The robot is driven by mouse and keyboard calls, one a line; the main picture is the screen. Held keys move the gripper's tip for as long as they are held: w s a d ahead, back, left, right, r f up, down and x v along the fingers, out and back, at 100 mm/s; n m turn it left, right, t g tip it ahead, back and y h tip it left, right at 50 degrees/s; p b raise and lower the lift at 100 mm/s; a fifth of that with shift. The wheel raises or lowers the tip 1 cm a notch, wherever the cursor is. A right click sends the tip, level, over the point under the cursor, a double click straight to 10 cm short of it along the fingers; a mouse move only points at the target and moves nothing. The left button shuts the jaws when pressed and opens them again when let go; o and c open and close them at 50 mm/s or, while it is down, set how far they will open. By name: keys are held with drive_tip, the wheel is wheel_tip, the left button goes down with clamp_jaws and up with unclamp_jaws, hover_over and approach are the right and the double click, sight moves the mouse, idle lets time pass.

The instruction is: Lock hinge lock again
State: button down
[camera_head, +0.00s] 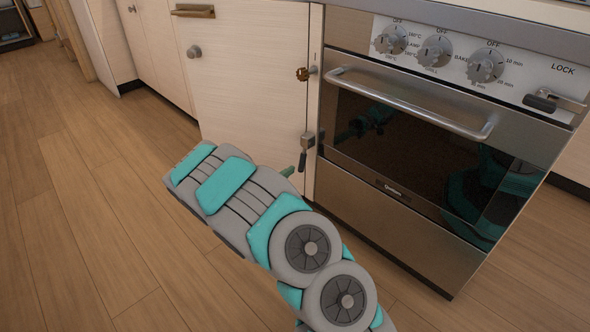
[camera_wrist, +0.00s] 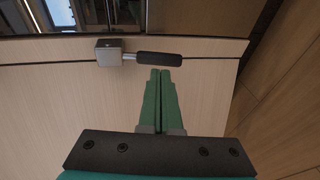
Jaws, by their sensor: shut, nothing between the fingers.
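A hinge lock (camera_head: 307,140) with a grey metal block and a dark handle sits at the cabinet door's edge beside the oven. Its handle (camera_head: 303,160) hangs down towards the floor. In the wrist view the block (camera_wrist: 110,52) is at upper left and the dark handle (camera_wrist: 158,59) points right on a short metal rod. My gripper (camera_wrist: 160,72) has its green fingers shut together and empty, their tips at the handle's near side. I cannot tell whether they touch it. In the head view my gripper (camera_head: 287,171) shows only partly, just left of the handle.
The oven (camera_head: 405,195) stands right of the cabinet door (camera_head: 250,85), with a bar handle (camera_head: 410,105) and several knobs. Another dark-handled lever (camera_head: 541,102) sits under the word LOCK on its panel. A brass-coloured piece (camera_head: 302,74) is above the hinge lock. Wooden floor (camera_head: 80,220) is clear at left.

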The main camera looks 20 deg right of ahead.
sight(301, 167)
drive_tip(key=shift+b+x, duration=0.35)
drive_tip(key=shift+x, duration=1.7)
drive_tip(key=shift+w+d+p, duration=0.1)
drive_tip(key=shift+p, duration=0.35)
drive_tip(key=shift+w+d+f+t+h+p, duration=0.15)
drive_tip(key=shift+d+f+t+h+p, duration=0.4)
drive_tip(key=shift+h+p, duration=0.25)
drive_tip(key=shift+w+d+f+n+t+h, duration=0.2)
drive_tip(key=shift+d+f+t+h, duration=0.1)
drive_tip(key=shift+d+h, duration=0.15)
drive_tip(key=shift+w+d+f+n+t+h, duration=0.15)
drive_tip(key=shift+d+n+t+h, duration=0.1)
drive_tip(key=shift+d+h, duration=0.25)
drive_tip(key=shift+r+h, duration=0.1)
drive_tip(key=shift+h, duration=0.15)
